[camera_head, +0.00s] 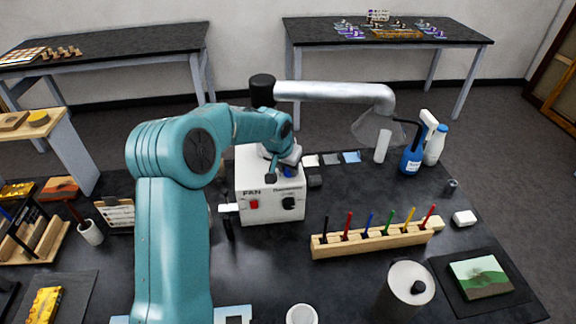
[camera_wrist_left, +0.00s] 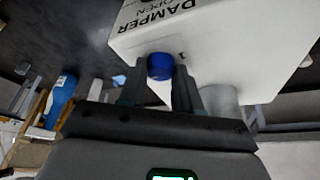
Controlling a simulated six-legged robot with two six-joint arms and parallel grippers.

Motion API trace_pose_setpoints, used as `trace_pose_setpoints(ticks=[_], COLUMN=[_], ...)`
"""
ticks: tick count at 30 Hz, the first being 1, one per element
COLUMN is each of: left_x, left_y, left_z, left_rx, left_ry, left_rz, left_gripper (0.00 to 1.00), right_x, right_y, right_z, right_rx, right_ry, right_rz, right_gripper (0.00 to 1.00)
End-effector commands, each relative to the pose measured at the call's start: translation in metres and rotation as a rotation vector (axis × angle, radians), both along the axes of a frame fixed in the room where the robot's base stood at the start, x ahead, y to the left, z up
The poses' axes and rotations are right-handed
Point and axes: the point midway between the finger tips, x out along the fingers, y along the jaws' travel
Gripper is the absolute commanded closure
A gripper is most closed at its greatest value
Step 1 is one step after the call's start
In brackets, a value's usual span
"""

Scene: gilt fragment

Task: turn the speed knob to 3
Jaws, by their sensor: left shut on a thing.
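A white control box (camera_head: 254,180) stands at the middle of the dark table, with a silver duct arm rising behind it. Its front has a red FAN switch (camera_head: 254,204) and a black knob (camera_head: 289,203); the small lettering by the knob is too blurred to read. My left gripper (camera_head: 284,168) is at the top of the box, above and behind the black knob and apart from it. In the left wrist view its fingers are shut on a blue knob (camera_wrist_left: 160,66) next to the word DAMPER. My right gripper is not in view.
A wooden rack (camera_head: 372,243) with several coloured sticks stands to the right in front of the box. A grey canister (camera_head: 405,292) and a white cup (camera_head: 301,315) stand nearer. A blue spray bottle (camera_head: 411,158) is at the back right. The table directly before the box is clear.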

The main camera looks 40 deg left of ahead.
Motion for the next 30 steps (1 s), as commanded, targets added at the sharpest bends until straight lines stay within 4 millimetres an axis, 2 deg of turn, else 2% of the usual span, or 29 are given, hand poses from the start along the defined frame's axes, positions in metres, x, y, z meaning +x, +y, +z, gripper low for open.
trace_pose_setpoints(ticks=[9,20,21,22,30], left_x=[-0.0004,-0.0002,-0.0002,-0.0002,-0.0003], left_y=[0.002,0.0018,0.0017,0.0017,0.0017], left_z=[0.0,0.0004,0.0004,0.0004,0.0004], left_rx=[0.0,0.002,0.002,0.002,0.001], left_ry=[-0.001,-0.002,-0.002,-0.002,-0.002], left_rz=[-0.203,-0.22,-0.22,-0.22,-0.219], left_gripper=[0.98,0.98,0.54,0.44,0.43], right_x=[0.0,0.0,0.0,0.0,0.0], right_y=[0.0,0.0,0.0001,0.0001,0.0], right_z=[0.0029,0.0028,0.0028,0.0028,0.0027], right_rx=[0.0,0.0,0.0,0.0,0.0], right_ry=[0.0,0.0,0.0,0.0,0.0], right_rz=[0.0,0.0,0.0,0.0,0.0], right_gripper=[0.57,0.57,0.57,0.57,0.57])
